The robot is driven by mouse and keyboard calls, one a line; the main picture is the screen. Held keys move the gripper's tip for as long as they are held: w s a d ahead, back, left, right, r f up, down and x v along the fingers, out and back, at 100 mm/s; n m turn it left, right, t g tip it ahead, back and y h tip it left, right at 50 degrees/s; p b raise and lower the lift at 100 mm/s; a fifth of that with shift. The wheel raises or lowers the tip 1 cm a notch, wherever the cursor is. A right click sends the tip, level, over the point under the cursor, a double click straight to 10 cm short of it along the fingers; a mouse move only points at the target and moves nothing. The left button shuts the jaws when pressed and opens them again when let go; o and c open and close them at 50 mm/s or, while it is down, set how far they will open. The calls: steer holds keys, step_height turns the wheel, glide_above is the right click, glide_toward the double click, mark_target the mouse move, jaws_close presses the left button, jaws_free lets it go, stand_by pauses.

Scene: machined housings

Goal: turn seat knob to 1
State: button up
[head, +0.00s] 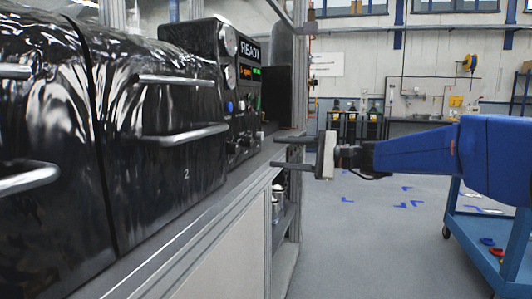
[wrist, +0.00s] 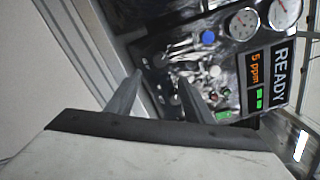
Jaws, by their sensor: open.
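The black control panel (head: 240,112) stands at the end of the bench in the head view, with small dark knobs (head: 245,140) along its lower part. The panel also fills the upper part of the wrist view, where its knobs (wrist: 160,62) show small and dark near and between my fingertips. I cannot tell which one is the seat knob or read its setting. My gripper (head: 274,151) is open and empty, to the right of the panel in the head view. In the wrist view its two fingers (wrist: 160,77) point towards the panel's lower part, apparently short of it.
The panel carries a READY sign (wrist: 279,74), round gauges (wrist: 243,23), an orange 5 ppm readout and a blue button (wrist: 208,37). Black housings with metal bar handles (head: 185,136) line the bench at left. A blue cart (head: 485,235) stands at right. The middle floor is clear.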

steer(key=shift+v, duration=2.55)
steer(key=shift+s, duration=0.1)
steer(key=s+f+n+g+h, duration=0.2)
steer(key=s+f+n+h, duration=0.35)
steer(key=s+f, duration=1.15)
steer(key=s+d+f+n+h, duration=0.4)
steer(key=s+d+f+h, duration=0.7)
steer(key=s+d+f, duration=0.3)
steer(key=s+d, duration=0.2)
steer(key=shift+s+d+f+t, duration=0.15)
steer(key=shift+s+f+t, duration=0.15)
steer(key=shift+s, duration=0.1)
steer(key=shift+h, duration=0.25)
